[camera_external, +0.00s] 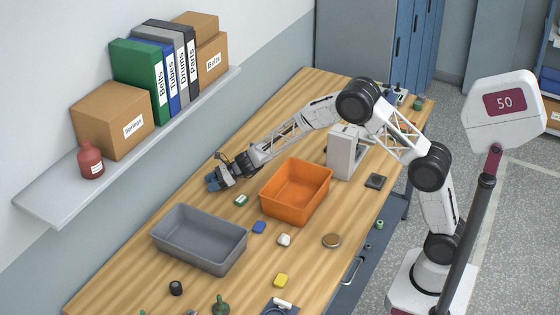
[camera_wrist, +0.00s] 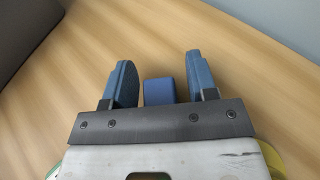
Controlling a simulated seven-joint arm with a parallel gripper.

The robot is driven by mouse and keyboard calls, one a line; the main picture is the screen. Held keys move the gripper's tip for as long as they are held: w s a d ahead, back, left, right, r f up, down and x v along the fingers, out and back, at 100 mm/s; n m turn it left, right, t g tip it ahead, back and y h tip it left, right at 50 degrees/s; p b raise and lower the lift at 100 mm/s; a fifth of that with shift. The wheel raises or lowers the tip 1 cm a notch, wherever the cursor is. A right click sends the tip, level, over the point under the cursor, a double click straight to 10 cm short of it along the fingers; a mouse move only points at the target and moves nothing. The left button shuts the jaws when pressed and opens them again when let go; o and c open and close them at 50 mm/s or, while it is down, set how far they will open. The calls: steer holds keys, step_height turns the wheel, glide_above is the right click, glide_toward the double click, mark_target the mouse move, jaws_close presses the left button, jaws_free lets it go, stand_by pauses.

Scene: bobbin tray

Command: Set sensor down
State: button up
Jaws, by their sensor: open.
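A small blue block (camera_wrist: 158,92), likely the sensor, shows between the two blue fingers of my gripper (camera_wrist: 160,62) in the wrist view. There is a gap on each side of it, so the fingers are open and not clamped on it. Its lower end is hidden behind the dark gripper bar. In the external view my gripper (camera_external: 214,181) is low over the wooden table (camera_external: 130,262) near its wall-side edge. The block cannot be told apart from the blue fingers there.
An orange bin (camera_external: 297,212) stands right of my gripper and a grey bin (camera_external: 215,262) in front of it. A small green-and-white item (camera_external: 241,200) lies close by. A blue piece (camera_external: 259,227), a whitish lump (camera_external: 284,240) and a brown disc (camera_external: 331,240) lie nearer the front.

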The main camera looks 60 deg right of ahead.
steer(key=shift+r, duration=0.15)
steer(key=shift+v, duration=6.05)
steer(key=shift+s+a+r+n, duration=0.15)
steer(key=shift+s+r+n, duration=0.15)
steer(key=shift+s, duration=0.1)
steer(key=s+a+r+n+g, duration=0.1)
steer(key=s+r+n+g, duration=0.1)
steer(key=s+r+n, duration=0.5)
steer(key=s+a+r+n+g+h, duration=0.1)
steer(key=s+r+n+g, duration=0.15)
steer(key=s, duration=0.95)
steer(key=s+a+r+n+g, duration=0.1)
steer(key=s+a+r+n, duration=0.1)
steer(key=s+r+n, duration=0.5)
steer(key=s+d+n+h, duration=0.3)
steer(key=s, duration=0.8)
steer(key=s+d+n+g+h, duration=0.1)
steer(key=s+d+n+h, duration=0.1)
steer(key=s, duration=0.9)
steer(key=s+d+n+h, duration=0.3)
steer(key=s+d+n, duration=0.1)
steer(key=s, duration=0.8)
steer(key=shift+n+h, duration=0.3)
steer(key=shift+n, duration=0.05)
